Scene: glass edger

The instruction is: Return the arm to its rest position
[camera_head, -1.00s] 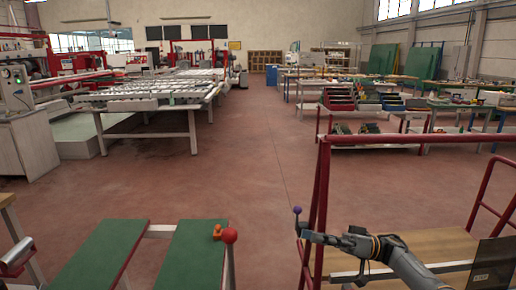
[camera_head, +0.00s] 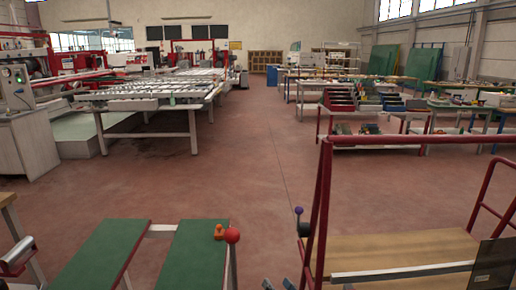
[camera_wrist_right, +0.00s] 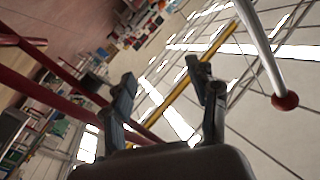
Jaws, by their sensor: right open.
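My right gripper (camera_head: 278,284) shows only as small dark fingertips at the bottom edge of the head view, just left of the red frame. In the right wrist view its two dark fingers (camera_wrist_right: 162,84) stand apart with nothing between them. The right arm itself is hidden below the head view.
A red-framed cart (camera_head: 322,200) with a wooden deck (camera_head: 410,248) stands close at right. A green-topped stand (camera_head: 100,255) and a red ball on a post (camera_head: 232,236) are at left. The ball also shows near the gripper in the wrist view (camera_wrist_right: 285,101). The floor ahead (camera_head: 250,170) is clear.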

